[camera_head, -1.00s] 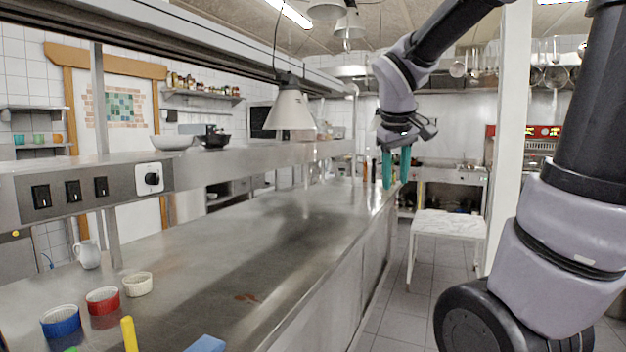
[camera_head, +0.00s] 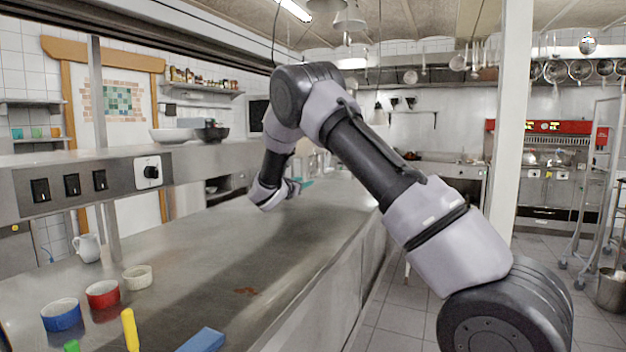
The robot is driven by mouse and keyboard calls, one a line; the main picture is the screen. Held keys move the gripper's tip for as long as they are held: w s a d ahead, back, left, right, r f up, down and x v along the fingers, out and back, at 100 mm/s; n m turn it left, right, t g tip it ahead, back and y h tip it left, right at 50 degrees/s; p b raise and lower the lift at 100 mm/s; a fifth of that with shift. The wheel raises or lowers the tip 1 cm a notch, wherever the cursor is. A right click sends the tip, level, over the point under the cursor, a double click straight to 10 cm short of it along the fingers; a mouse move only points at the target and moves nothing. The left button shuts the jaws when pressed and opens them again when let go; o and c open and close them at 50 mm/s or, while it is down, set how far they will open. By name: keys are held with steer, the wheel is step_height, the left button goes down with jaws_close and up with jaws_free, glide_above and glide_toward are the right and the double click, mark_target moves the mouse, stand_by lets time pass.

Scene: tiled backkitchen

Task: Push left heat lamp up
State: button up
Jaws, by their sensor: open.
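The near heat lamp, a pale cone on a dark cord (camera_head: 274,42), hangs over the steel counter; its shade is now hidden behind my arm. Another hanging lamp shade (camera_head: 377,115) shows farther back, right of my arm. My gripper (camera_head: 306,182) is low over the counter, below where the lamp hangs. Only its teal fingertips show beyond my wrist. It is open, with nothing seen in it. I cannot tell whether it touches the lamp.
The steel counter (camera_head: 215,255) is mostly bare. A blue ramekin (camera_head: 61,318), a red ramekin (camera_head: 103,296), a cream ramekin (camera_head: 137,279) and a white jug (camera_head: 88,248) stand at its left. A raised shelf with black switches (camera_head: 72,191) runs along the back.

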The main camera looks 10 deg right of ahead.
mark_target(313, 177)
steer(key=shift+n, duration=0.3)
steer(key=x, duration=0.7)
steer(key=a+x, duration=0.1)
steer(key=x, duration=0.2)
steer(key=shift+w+d+f, duration=0.1)
steer(key=shift+w+d, duration=0.05)
steer(key=shift+w, duration=0.45)
steer(key=c, duration=0.7)
jaws_close()
steer(key=shift+f, duration=0.15)
